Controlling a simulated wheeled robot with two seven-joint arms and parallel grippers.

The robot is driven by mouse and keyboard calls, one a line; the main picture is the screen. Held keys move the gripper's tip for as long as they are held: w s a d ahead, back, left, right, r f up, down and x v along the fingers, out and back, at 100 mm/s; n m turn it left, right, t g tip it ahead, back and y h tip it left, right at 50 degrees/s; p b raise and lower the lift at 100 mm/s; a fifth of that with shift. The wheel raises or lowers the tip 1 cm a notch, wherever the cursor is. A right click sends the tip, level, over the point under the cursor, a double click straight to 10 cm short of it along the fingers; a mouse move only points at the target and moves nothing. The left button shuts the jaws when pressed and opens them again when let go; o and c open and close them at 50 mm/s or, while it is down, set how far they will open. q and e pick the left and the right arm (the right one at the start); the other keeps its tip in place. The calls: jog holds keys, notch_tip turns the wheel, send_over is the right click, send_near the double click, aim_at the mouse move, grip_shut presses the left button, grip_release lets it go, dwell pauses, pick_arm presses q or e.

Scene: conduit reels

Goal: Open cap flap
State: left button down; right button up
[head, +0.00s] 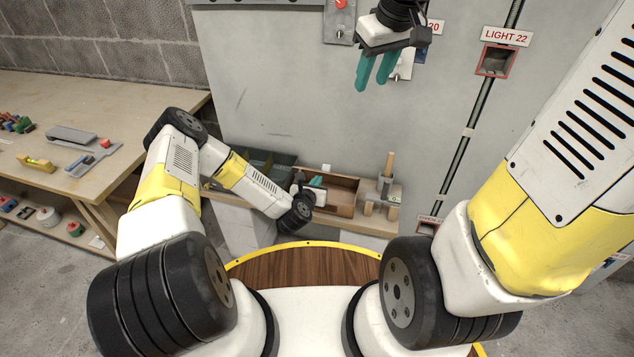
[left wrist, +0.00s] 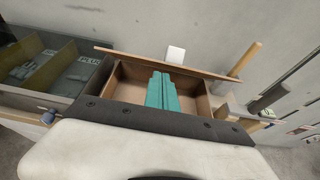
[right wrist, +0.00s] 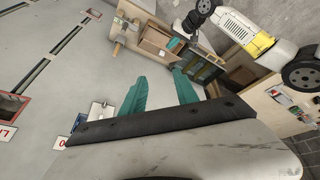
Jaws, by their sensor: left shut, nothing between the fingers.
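I cannot clearly pick out the cap flap. A pale metal fitting (head: 404,66) on the grey wall, below a label ending in "20", is partly hidden behind my right gripper (head: 374,72). It also shows in the right wrist view (right wrist: 101,111), left of the fingers. My right gripper's teal fingers (right wrist: 160,92) are apart and empty, in front of the wall. My left gripper (head: 317,182) is low, by an open wooden box (head: 342,195). In the left wrist view its teal fingers (left wrist: 161,90) are together, over that box (left wrist: 201,101), with nothing between them.
A red-framed recess (head: 495,60) sits under the "LIGHT 22" label beside a dark conduit. A box with a red button (head: 340,25) is at the top. Wooden pegs (head: 388,165) stand beside the wooden box. A workbench (head: 95,180) with tools is at left.

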pick_arm(q)
jog(key=shift+r, duration=0.1)
jog(key=w+r+g, duration=0.1)
jog(key=w+d+r+g+y, duration=0.1)
jog(key=w+r+g, duration=0.2)
jog(key=r, duration=0.1)
jog(key=shift+w+d+r, duration=0.25)
jog(key=shift+w+d, duration=0.05)
jog(key=shift+w, duration=0.05)
jog(key=w+d+r, duration=0.2)
jog(key=w+d, duration=0.1)
jog(key=w, duration=0.6)
jog(key=shift+r, duration=0.4)
pick_arm(e)
jog(key=s+d+m+t+y, duration=0.1)
jog(key=s+m, duration=0.3)
jog(key=s, duration=0.9)
jog(key=shift+r+t, duration=0.35)
jog(key=shift+t, duration=0.15)
pick_arm(q)
jog(key=shift+w, duration=0.1)
pick_arm(e)
jog(key=shift+d, duration=0.1)
